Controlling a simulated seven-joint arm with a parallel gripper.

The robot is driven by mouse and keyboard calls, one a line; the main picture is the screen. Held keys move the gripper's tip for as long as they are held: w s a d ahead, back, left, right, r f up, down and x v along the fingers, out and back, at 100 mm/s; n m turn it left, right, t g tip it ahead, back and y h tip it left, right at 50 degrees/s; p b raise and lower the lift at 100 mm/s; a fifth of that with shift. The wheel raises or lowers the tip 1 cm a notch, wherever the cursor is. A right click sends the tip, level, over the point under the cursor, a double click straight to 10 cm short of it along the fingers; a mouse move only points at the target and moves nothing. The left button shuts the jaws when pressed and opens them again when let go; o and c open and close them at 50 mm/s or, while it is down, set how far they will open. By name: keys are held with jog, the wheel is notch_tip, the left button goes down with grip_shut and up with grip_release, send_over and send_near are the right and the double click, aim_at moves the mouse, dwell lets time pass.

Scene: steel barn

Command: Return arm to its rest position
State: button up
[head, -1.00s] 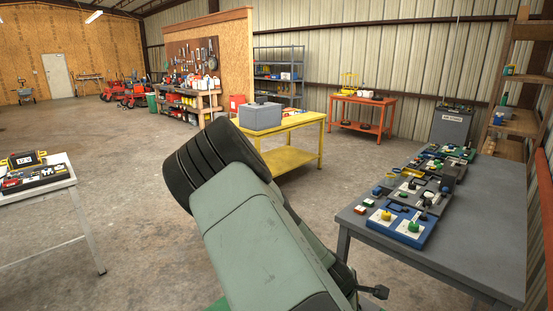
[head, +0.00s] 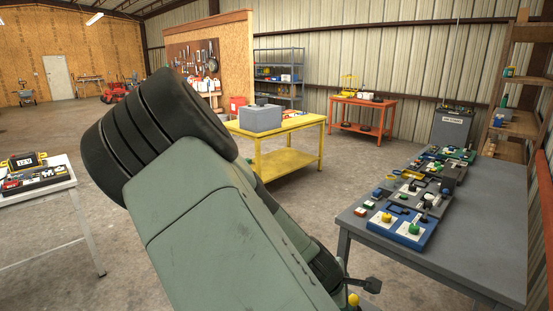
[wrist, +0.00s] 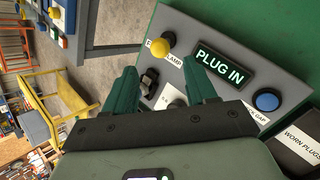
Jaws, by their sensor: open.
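My gripper (wrist: 163,76) shows in the wrist view with its two green fingers spread apart. Beyond and between the fingers, a small dark part (wrist: 148,83) sits on the panel; I see nothing gripped. The panel also has a yellow knob (wrist: 161,43) and a blue button (wrist: 267,102). In the head view my green arm with its black ribbed joint fills the middle and lower part, and the fingers cannot be made out there.
A grey table (head: 480,225) with several device panels stands at right. A white table (head: 75,207) with a yellow-and-black "12V" unit (head: 27,160) is at left. A yellow table (head: 290,155) carrying a grey box (head: 260,118) stands behind the arm. Floor between them is open.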

aim_at(355, 295)
jog(key=x, duration=0.8)
jog(key=shift+d+f, duration=0.15)
jog(key=shift+f, duration=0.1)
jog(key=shift+w+d+r+y, duration=0.1)
jog(key=shift+w+r+y, duration=0.1)
jog(key=shift+w+y, duration=0.1)
jog(key=shift+w+d+g+y, duration=0.15)
jog(key=shift+g+y, duration=0.15)
jog(key=shift+g, duration=0.2)
